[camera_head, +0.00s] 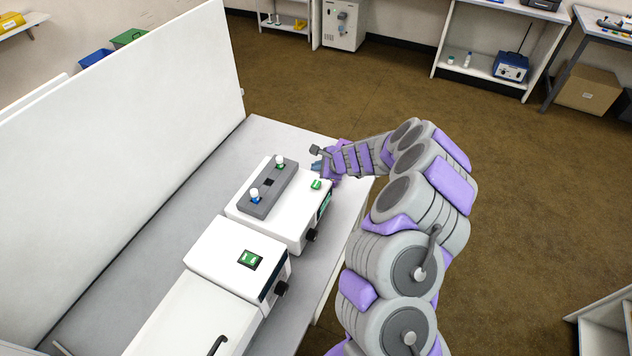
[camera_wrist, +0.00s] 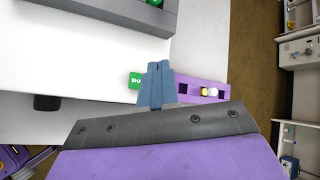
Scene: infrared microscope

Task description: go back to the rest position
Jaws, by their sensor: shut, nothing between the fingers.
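My gripper (camera_head: 318,167) is at the far right corner of the bench, beside the far white instrument box (camera_head: 300,215). In the wrist view its two blue fingers (camera_wrist: 157,72) are together with nothing between them. The fingertips appear over or near the white box, by a green button (camera_wrist: 135,80); I cannot tell the height. The box carries a grey block (camera_head: 268,188) with two white-topped knobs, one green and one blue at the base. My arm reaches up the right side of the head view and bends left to the bench.
A second white box (camera_head: 235,250) with a green switch stands nearer on the bench (camera_head: 200,190). A tall white panel (camera_head: 120,150) borders the bench on the left. A purple tray (camera_wrist: 205,91) with small items lies beyond the fingers. Brown floor on the right is open.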

